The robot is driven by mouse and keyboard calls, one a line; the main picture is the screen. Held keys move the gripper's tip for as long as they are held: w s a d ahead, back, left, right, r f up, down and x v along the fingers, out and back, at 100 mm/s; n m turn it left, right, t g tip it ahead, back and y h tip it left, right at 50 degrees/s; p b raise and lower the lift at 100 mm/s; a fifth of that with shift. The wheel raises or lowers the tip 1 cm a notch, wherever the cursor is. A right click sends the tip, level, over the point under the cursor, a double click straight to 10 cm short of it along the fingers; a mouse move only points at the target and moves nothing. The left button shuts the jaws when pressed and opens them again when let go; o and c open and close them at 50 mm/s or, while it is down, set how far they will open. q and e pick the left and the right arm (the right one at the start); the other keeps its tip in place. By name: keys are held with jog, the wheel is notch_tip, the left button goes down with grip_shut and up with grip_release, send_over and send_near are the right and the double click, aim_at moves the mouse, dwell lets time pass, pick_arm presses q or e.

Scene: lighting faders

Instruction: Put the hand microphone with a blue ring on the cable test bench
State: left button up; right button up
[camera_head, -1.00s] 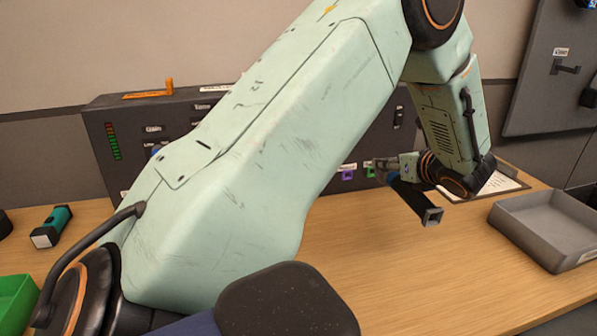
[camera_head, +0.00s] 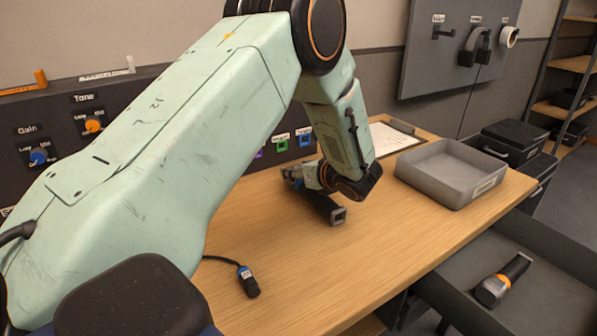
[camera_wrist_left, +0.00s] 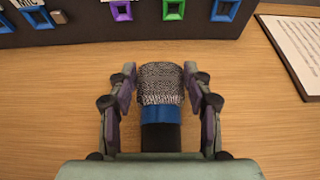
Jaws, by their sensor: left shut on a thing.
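The hand microphone (camera_wrist_left: 160,84) has a grey mesh head, a blue ring (camera_wrist_left: 160,114) and a dark body in the left wrist view. My left gripper (camera_wrist_left: 160,82) is shut on it, with one finger on each side of the mesh head. In the head view my left gripper (camera_head: 292,176) is over the wooden bench top (camera_head: 290,255), with the microphone's dark, square-ended handle (camera_head: 327,207) sticking out below it. I cannot tell whether the microphone touches the wood. No label marks a cable test bench clearly. My right gripper is out of view.
A panel with knobs and coloured sockets (camera_head: 282,146) stands behind the bench top. A grey tray (camera_head: 447,190) and a clipboard (camera_head: 392,139) lie at right. A blue-banded cable plug (camera_head: 248,280) lies in front.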

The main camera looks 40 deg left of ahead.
pick_arm(q)
jog(key=shift+w+a+f, duration=0.1)
jog(key=shift+w+a, duration=0.05)
jog(key=o, duration=1.1)
jog(key=shift+c, duration=0.2)
jog(key=o, duration=0.3)
jog(key=shift+s, duration=0.2)
jog(key=shift+o, duration=0.2)
jog(key=shift+w, duration=0.15)
jog(key=shift+d+r, duration=0.2)
jog(key=shift+d, duration=0.05)
jog(key=p+v, duration=0.2)
jog(key=v, duration=0.9)
jog(key=shift+d, duration=0.25)
jog(key=shift+s, duration=0.25)
